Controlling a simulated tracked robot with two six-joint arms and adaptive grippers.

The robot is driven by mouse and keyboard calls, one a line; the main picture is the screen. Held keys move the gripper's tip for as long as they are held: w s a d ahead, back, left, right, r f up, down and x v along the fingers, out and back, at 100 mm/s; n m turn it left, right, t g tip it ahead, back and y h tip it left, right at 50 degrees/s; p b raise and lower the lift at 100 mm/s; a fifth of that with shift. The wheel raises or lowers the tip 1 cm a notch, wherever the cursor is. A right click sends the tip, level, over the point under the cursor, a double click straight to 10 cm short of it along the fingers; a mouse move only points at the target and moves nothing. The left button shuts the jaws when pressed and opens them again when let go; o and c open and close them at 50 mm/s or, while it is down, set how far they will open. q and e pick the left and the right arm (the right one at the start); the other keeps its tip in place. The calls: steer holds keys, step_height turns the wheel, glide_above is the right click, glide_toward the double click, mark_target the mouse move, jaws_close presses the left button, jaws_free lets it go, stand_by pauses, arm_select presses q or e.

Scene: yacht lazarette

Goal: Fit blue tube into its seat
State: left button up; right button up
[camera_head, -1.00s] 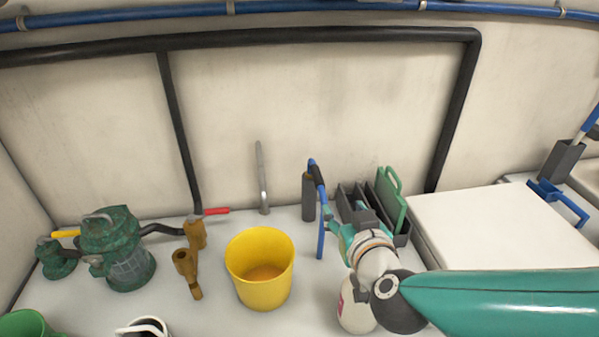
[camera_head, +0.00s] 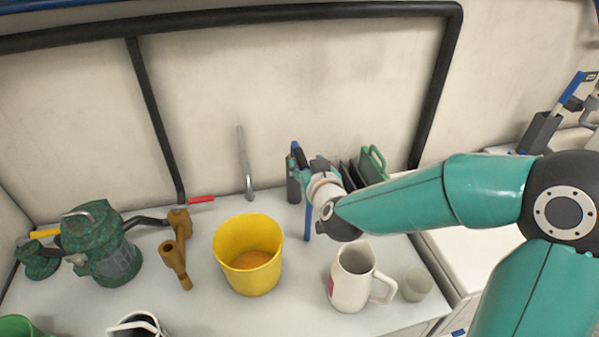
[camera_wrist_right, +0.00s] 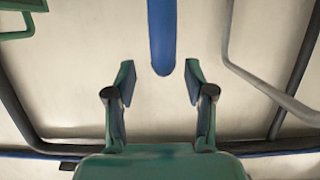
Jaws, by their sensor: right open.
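A blue tube (camera_head: 308,222) stands about upright on the white counter, in front of the wall. Its middle is hidden behind my right gripper (camera_head: 311,168). In the right wrist view the rounded end of the blue tube (camera_wrist_right: 163,45) shows between the two spread fingertips of my right gripper (camera_wrist_right: 161,82), a little beyond them; I see no contact. The gripper is open and empty. A dark grey cylinder (camera_head: 293,186) stands just left of the tube; I cannot tell whether it is the seat. My left gripper is out of view.
A yellow bucket (camera_head: 248,255) and a white jug (camera_head: 352,278) stand in front. A green board (camera_head: 373,163) stands in a dark rack behind my arm. A grey bent pipe (camera_head: 244,160) rises at the left. A dark holder (camera_head: 540,132) is at the far right.

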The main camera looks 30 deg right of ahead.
mark_target(303, 159)
steer(key=shift+x, duration=2.65)
steer(key=shift+w+a+r, duration=0.1)
steer(key=shift+a+r, duration=0.05)
steer(key=shift+r, duration=0.05)
jaws_close()
